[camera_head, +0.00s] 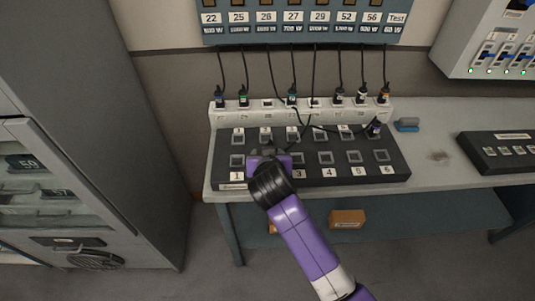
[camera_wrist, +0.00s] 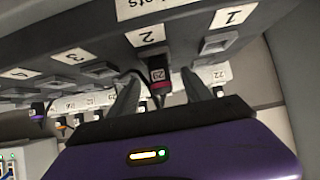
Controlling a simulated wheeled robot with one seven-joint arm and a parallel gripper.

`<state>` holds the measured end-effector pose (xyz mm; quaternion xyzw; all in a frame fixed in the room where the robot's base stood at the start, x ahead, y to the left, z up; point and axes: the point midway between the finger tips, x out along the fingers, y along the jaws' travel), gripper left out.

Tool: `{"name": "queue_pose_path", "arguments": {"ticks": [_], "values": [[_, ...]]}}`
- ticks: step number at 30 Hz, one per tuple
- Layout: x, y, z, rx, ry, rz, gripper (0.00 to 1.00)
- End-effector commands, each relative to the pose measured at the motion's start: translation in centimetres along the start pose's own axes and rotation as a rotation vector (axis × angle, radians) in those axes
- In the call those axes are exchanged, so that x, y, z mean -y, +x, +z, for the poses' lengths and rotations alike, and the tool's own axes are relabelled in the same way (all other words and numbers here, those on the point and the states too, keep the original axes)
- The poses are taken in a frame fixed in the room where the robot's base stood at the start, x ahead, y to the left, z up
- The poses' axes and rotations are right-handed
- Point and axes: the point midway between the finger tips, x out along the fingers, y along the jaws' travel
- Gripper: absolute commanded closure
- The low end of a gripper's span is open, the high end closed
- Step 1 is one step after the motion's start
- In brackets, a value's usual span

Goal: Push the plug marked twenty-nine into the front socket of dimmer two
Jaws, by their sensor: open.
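The plug marked 29 (camera_wrist: 158,74) is dark with a pinkish band and shows in the wrist view between my two fingers. It is at the front socket position of dimmer two, beside the label 2 (camera_wrist: 147,36), and covers that socket. I cannot tell how deep it sits. My gripper (camera_wrist: 160,88) is open, with one finger on each side of the plug. In the head view my gripper (camera_head: 268,153) is over the front of the dimmer box (camera_head: 310,174) and hides the plug and the label 2.
Several plugs stand on the pale rail (camera_head: 268,104) behind the dimmers, their cables hanging from the labelled panel (camera_head: 300,30). Another plug (camera_head: 375,127) is at the box's back right. A blue-grey block (camera_head: 407,125) and a second dark box (camera_head: 500,152) lie to the right.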

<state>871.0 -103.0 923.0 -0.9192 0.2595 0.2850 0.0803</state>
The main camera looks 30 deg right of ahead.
Motion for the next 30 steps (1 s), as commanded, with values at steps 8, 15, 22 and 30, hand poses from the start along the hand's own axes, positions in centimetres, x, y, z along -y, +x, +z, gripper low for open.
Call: {"name": "queue_pose_path", "arguments": {"ticks": [8,15,22,30], "values": [[0.1,-2.9,0.1,-0.002,0.001,-0.003,0.43],[0.1,-6.5,0.1,-0.002,0.000,-0.002,0.43],[0.0,-7.8,0.1,0.000,-0.001,-0.001,0.43],[0.9,-7.8,-1.1,-0.047,-0.042,-0.037,0.43]]}}
